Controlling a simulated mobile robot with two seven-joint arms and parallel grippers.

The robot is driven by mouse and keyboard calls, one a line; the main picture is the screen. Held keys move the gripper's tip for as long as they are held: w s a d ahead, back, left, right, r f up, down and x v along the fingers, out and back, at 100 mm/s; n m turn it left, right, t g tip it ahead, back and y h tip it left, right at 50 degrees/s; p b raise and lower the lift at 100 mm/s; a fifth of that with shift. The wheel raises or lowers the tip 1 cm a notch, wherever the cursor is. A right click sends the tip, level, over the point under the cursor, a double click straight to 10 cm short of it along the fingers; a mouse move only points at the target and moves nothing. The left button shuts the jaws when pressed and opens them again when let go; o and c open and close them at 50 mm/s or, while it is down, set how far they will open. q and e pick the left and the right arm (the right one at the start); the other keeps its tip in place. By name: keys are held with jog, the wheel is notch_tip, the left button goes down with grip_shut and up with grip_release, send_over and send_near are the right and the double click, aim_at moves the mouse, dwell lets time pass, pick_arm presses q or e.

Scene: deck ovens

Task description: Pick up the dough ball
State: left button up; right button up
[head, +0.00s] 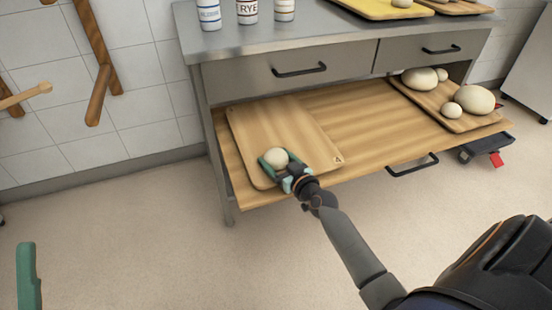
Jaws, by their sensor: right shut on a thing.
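A pale round dough ball (277,157) is at the front left part of a wooden board (285,122). My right gripper (276,160) is shut on the dough ball, with its green fingers on either side of it. I cannot tell whether the ball touches the board or is just above it. A green part of my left gripper (28,277) shows at the lower left edge, apart from the table; its fingers are not clear.
The board lies on a wooden lower shelf (350,110) under a steel counter with drawers. A second board (435,101) on the right holds several dough balls. Cans (247,12) and a yellow board (372,8) stand on top. The floor (150,240) in front is clear.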

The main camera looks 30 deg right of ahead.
jog(key=c, duration=0.4)
jog(key=shift+o, duration=0.2)
jog(key=shift+r, duration=0.1)
